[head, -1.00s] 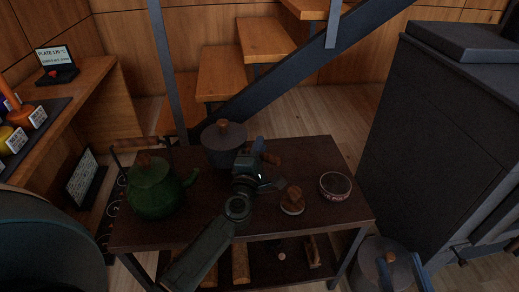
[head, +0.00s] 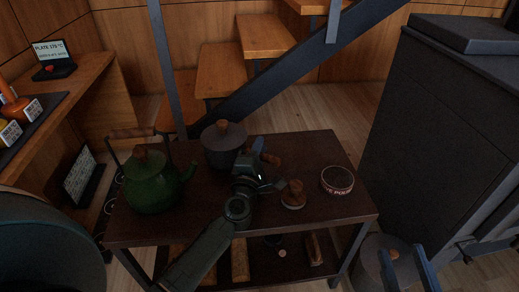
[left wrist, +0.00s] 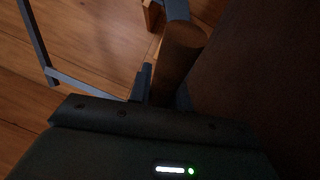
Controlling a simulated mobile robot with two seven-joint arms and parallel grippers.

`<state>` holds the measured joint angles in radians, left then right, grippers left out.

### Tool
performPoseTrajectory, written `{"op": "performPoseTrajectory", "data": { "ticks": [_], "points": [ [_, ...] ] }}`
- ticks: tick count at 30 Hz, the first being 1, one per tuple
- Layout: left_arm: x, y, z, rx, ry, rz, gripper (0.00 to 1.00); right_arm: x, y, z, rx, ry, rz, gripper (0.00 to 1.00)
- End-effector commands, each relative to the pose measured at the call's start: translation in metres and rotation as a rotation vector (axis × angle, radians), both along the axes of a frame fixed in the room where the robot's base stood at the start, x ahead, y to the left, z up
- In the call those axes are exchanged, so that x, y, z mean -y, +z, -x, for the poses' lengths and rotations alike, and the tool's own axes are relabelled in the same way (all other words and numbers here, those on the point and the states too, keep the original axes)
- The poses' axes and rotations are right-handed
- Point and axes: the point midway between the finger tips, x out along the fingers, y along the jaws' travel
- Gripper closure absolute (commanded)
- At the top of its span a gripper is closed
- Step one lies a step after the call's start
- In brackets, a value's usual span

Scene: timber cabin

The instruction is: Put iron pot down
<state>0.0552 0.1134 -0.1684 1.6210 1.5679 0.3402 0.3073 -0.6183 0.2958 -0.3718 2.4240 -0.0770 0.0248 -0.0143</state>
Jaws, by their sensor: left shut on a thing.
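The iron pot (head: 224,153), dark grey with a lid and a wooden knob, is upright at the back middle of the dark cart top (head: 320,213) in the head view. I cannot tell whether its base touches the top. My left gripper (head: 260,160) is just right of the pot, shut on its wooden handle. In the left wrist view the wooden handle (left wrist: 181,58) stands at the jaws (left wrist: 150,85); the pot body is not visible there. My right gripper is not in view.
A green kettle (head: 152,183) stands left of the pot. A small wooden-topped item (head: 293,194) and a round dish (head: 337,181) are on the right. A lidded grey vessel (head: 372,262) is low by the dark stove (head: 440,130).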

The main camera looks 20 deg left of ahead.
Motion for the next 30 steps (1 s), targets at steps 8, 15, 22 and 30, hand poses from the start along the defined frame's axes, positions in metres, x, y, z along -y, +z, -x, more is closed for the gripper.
{"op": "performPoseTrajectory", "data": {
  "ticks": [8, 15, 22, 30],
  "points": [
    [-0.0002, -0.0032, -0.0005, 0.006, 0.001, -0.004, 1.00, 0.0001, -0.0051, -0.0001, 0.000, 0.000, 0.001, 0.64],
    [-0.0002, -0.0037, -0.0003, 0.004, 0.001, -0.003, 0.66, 0.0002, -0.0049, -0.0001, 0.001, 0.000, 0.000, 0.64],
    [-0.0001, -0.0051, -0.0001, 0.002, 0.001, -0.001, 0.55, 0.0003, -0.0049, -0.0001, 0.001, -0.001, 0.000, 0.64],
    [0.0008, -0.0080, 0.0003, -0.004, 0.000, 0.003, 0.55, 0.0003, -0.0052, -0.0001, 0.001, -0.001, 0.000, 0.64]
  ]
}}
